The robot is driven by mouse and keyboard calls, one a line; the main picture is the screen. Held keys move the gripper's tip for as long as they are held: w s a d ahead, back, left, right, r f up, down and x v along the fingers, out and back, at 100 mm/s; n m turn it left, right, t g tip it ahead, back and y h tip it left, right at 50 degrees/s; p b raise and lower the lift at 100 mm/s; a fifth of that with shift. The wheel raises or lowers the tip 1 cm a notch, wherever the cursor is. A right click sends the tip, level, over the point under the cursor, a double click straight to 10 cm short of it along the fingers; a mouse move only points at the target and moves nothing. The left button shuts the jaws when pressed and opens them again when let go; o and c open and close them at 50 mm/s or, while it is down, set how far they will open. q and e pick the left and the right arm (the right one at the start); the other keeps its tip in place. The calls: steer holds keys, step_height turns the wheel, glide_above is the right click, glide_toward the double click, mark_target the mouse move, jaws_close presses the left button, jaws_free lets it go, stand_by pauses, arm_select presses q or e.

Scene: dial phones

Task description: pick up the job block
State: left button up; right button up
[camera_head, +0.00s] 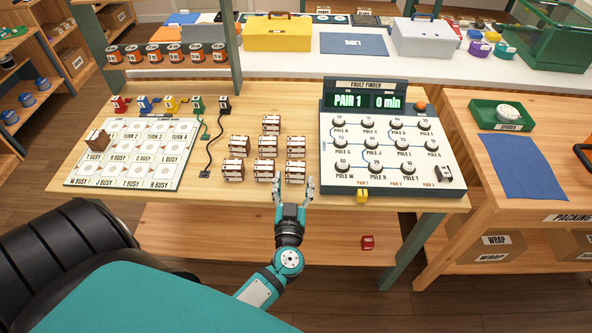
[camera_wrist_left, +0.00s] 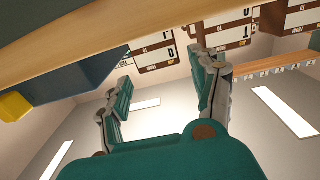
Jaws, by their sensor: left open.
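Several brown-and-white job blocks (camera_head: 265,145) stand in a cluster on the middle of the wooden bench. Another brown block (camera_head: 97,141) sits on the white board at the left. My left gripper (camera_head: 294,187) is open and empty at the bench's front edge, its fingers pointing at the front right block (camera_head: 295,172) of the cluster. In the left wrist view, the open fingers (camera_wrist_left: 167,70) stand apart, with lettered block faces (camera_wrist_left: 155,52) beyond them. I cannot tell whether a finger touches a block. My right gripper is not in view.
The fault finder panel (camera_head: 385,152) stands close to the right of the gripper, with a yellow tag (camera_head: 362,195) at its front. The white busy/turn board (camera_head: 135,165) lies left. A black cord (camera_head: 211,152) lies between. A red item (camera_head: 367,242) is on the lower shelf.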

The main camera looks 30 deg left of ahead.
mark_target(296, 168)
arm_select(q)
steer(key=x, duration=0.5)
steer(key=shift+w, duration=0.3)
steer(key=shift+a, duration=0.1)
steer(key=shift+r, duration=0.1)
steer(key=shift+c, duration=0.4)
steer(key=c, duration=0.9)
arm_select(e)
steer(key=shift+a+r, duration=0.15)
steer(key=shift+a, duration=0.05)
